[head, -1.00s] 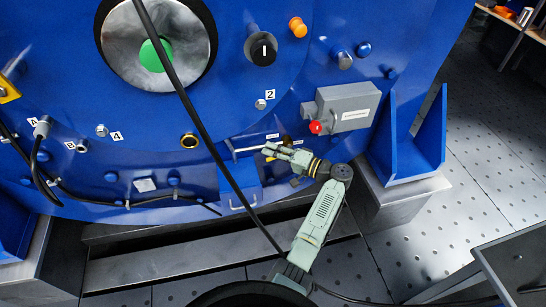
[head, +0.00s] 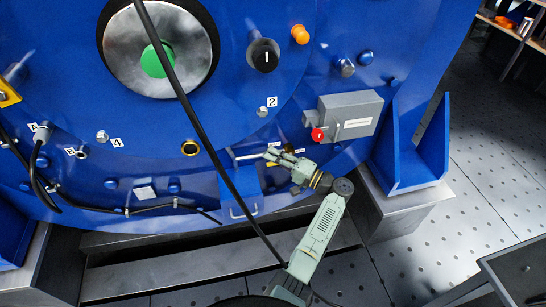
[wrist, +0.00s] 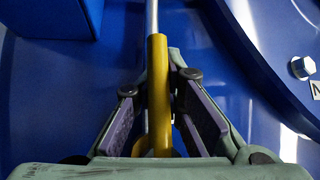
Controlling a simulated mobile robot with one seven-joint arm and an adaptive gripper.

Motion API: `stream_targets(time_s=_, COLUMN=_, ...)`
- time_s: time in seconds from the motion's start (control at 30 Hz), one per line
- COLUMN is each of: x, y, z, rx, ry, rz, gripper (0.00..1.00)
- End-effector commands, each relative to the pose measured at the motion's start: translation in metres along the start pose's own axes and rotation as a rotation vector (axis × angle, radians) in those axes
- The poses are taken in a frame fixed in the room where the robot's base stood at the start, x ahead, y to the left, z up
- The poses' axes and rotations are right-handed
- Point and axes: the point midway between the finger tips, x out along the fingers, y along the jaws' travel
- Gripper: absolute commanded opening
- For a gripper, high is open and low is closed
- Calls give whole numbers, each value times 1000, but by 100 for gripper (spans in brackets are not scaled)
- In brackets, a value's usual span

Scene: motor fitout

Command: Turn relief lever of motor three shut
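The relief lever shows in the wrist view as a yellow handle (wrist: 159,85) on a thin silver rod (wrist: 152,18), running up the picture's middle. My gripper (wrist: 160,112) is open, with one purple-padded finger on each side of the yellow handle. Gaps show between the pads and the handle. In the head view my gripper (head: 269,157) is at the lower right of the blue motor (head: 225,120), at the end of the silver rod (head: 246,157). The yellow handle is mostly hidden there by the fingers.
A grey box (head: 348,114) with a red knob (head: 318,134) sits just above and right of my gripper. A blue bracket (head: 238,190) is below the rod. A black cable (head: 205,140) hangs across the head view. A blue foot (head: 415,150) stands at right.

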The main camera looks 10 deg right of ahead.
Motion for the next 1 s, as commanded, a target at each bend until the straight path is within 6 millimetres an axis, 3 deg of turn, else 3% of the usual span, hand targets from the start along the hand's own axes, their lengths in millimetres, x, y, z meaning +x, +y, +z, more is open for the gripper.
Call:
stream_targets(time_s=0.33, x=-1, y=0, z=-1, rx=-1, ry=2, rz=0, gripper=31)
stream_targets(time_s=0.67, x=-2, y=0, z=-1, rx=-1, ry=2, rz=1, gripper=31)
stream_targets(time_s=0.83, x=-22, y=0, z=-1, rx=-1, ry=5, rz=1, gripper=31)
stream_targets(time_s=1.0, x=-59, y=0, z=-1, rx=-1, ry=6, rz=1, gripper=31)
